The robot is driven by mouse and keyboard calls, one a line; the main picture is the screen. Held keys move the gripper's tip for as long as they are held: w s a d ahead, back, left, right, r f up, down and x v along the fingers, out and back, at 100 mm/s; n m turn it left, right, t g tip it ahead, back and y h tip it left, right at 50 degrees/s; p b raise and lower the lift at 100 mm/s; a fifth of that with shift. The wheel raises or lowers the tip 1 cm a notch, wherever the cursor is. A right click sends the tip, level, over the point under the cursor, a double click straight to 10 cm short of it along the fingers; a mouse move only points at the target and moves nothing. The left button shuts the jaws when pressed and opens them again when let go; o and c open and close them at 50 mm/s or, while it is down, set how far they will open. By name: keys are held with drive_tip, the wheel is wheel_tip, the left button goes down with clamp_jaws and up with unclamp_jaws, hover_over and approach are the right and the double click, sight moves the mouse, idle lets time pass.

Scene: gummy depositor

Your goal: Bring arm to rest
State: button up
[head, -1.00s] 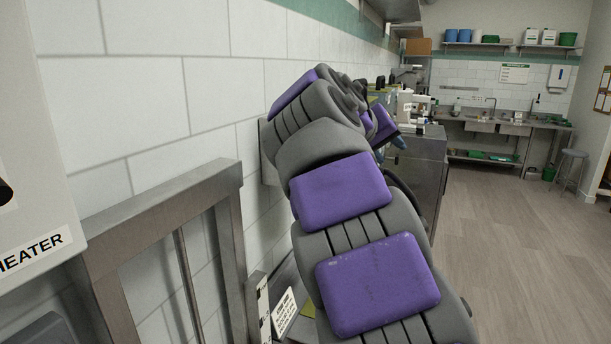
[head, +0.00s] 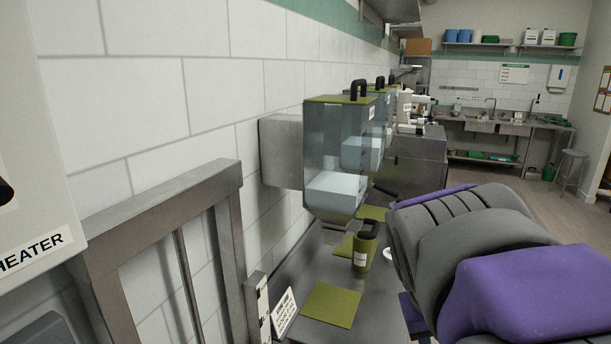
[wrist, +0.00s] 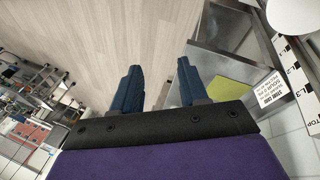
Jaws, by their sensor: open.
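My arm, grey with purple pads, fills the lower right of the head view. Its gripper end is not clear there. In the wrist view my gripper (wrist: 158,88) shows two dark blue fingers spread wide apart with nothing between them. Behind the fingers are the wood floor and the edge of a steel counter. The gripper appears clear of the counter, but its exact distance from it cannot be told.
A clear hopper (head: 340,165) with an olive lid hangs at the wall over a steel counter. An olive cup (head: 364,250) and an olive mat (head: 331,305) are on the counter. A steel frame (head: 165,240) stands at left. Open floor (head: 480,179) lies at right.

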drive_tip(key=s+a+f+g+y, duration=0.1)
drive_tip(key=s+a+f+y, duration=0.1)
drive_tip(key=s+f, duration=0.5)
drive_tip(key=s+a+f+g+y, duration=0.1)
drive_tip(key=s+a+f, duration=0.4)
drive_tip(key=s, duration=0.8)
drive_tip(key=shift+s+f+g+y, duration=0.2)
drive_tip(key=shift+f+g+y, duration=0.2)
drive_tip(key=shift+f+g, duration=0.45)
